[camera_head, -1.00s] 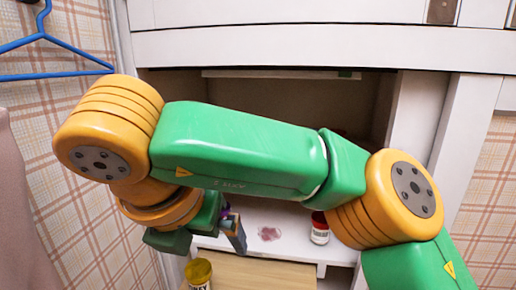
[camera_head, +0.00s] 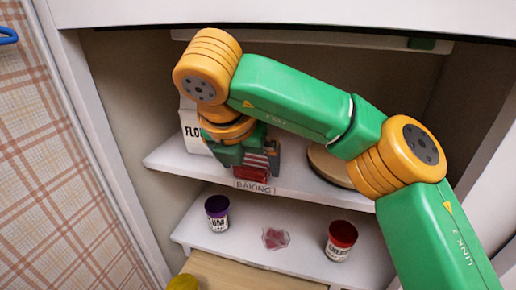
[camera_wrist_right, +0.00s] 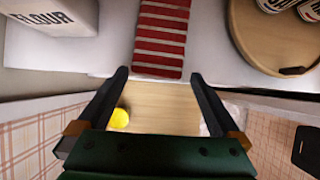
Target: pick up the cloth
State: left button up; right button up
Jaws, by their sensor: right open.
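In the head view the cloth (camera_head: 250,173) shows at the shelf's front edge above the BAKING label, partly hidden by my gripper. My right gripper (camera_wrist_right: 160,75) is open, its two fingers apart on either side of the cloth's near end, with nothing between them. In the head view the right gripper (camera_head: 262,158) is at the shelf front, by the cloth. My left gripper is not in view.
A FLOUR package (camera_wrist_right: 50,15) stands left of the cloth; a round wooden tray (camera_wrist_right: 255,50) with cans is right. On the lower shelf (camera_head: 240,245) are a purple-lidded jar (camera_head: 217,213), a reddish stain (camera_head: 275,238) and a red-lidded jar (camera_head: 341,240). A yellow lid (camera_head: 184,283) shows below.

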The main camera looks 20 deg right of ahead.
aim_at(259, 159)
jog(key=w+d+p, duration=0.1)
jog(key=w, duration=0.1)
jog(key=w+d+p, duration=0.2)
jog(key=w, duration=0.1)
jog(key=shift+d+r, duration=0.1)
jog(key=shift+d, duration=0.1)
jog(key=shift+d+f+p, duration=0.1)
jog(key=shift+f+p, duration=0.25)
jog(key=shift+f, duration=0.4)
jog(key=shift+f+b, duration=0.25)
jog(key=shift+b, duration=0.3)
